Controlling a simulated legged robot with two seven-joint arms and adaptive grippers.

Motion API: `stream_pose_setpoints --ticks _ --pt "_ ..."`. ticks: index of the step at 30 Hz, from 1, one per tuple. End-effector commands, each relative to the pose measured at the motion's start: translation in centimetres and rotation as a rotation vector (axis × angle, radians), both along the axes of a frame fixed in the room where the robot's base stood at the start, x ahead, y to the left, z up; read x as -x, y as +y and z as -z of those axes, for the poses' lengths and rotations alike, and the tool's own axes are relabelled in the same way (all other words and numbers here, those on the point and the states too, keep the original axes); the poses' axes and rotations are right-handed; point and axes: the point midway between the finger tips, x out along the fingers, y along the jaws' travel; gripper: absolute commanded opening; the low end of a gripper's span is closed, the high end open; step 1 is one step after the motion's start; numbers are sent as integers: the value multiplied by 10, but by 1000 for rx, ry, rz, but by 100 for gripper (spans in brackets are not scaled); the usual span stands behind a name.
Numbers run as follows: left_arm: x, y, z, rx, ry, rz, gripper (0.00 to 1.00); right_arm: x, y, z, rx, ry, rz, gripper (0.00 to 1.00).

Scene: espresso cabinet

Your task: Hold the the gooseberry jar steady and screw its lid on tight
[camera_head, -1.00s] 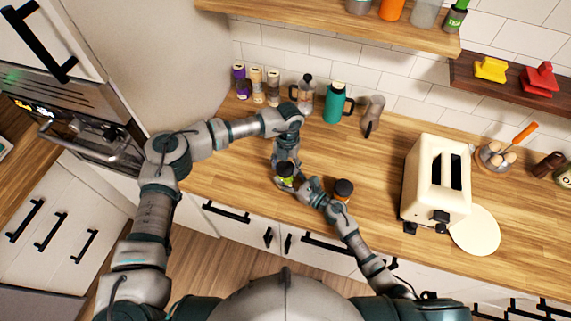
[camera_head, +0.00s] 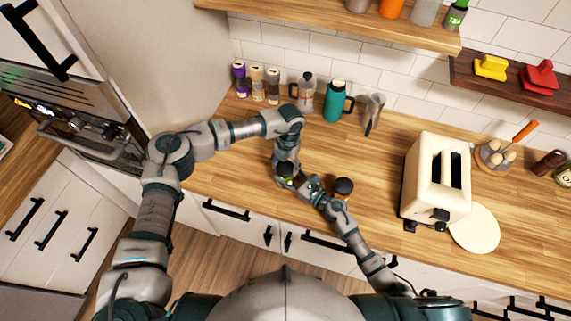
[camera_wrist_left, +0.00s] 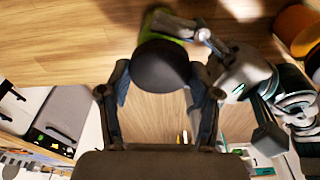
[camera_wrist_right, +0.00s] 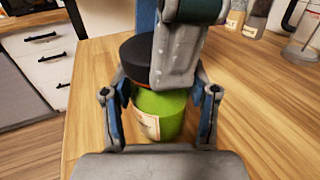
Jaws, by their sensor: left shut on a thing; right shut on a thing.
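The gooseberry jar (camera_wrist_right: 170,112) is bright green with a pale label, standing on the wooden counter near its front edge. Its dark lid (camera_wrist_right: 135,52) sits on the jar's top with a thin reddish-brown band below it; I cannot tell how tight it is. In the left wrist view the lid (camera_wrist_left: 160,66) is between the fingers of my left gripper (camera_wrist_left: 158,76), which is shut on it from above. My right gripper (camera_wrist_right: 160,92) is shut around the jar's green body from the side. In the head view both grippers mostly hide the jar (camera_head: 286,181).
Another dark-lidded jar (camera_head: 343,188) stands close to the right of my right gripper. A cream toaster (camera_head: 436,180) is farther right. Spice jars, a French press (camera_head: 304,92), a teal flask (camera_head: 336,102) and a metal pot (camera_head: 374,112) line the wall. The counter between is clear.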

Motion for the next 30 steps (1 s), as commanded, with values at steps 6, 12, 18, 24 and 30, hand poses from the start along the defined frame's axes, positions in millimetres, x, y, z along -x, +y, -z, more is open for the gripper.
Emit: stream_pose_setpoints --ticks 6,12,18,24,30 --pt "0 0 0 -1 -1 587 39 1 0 2 1 3 0 0" --pt "-1 1 0 -3 -2 1211 39 1 0 2 2 3 -1 0" --pt "-2 1 1 -1 -2 1827 39 1 0 2 2 3 -2 0" --pt "-3 1 1 -3 -3 2409 39 1 1 2 2 3 -3 0" --pt "-3 0 2 -4 -3 2891 39 2 1 2 2 3 -5 0"
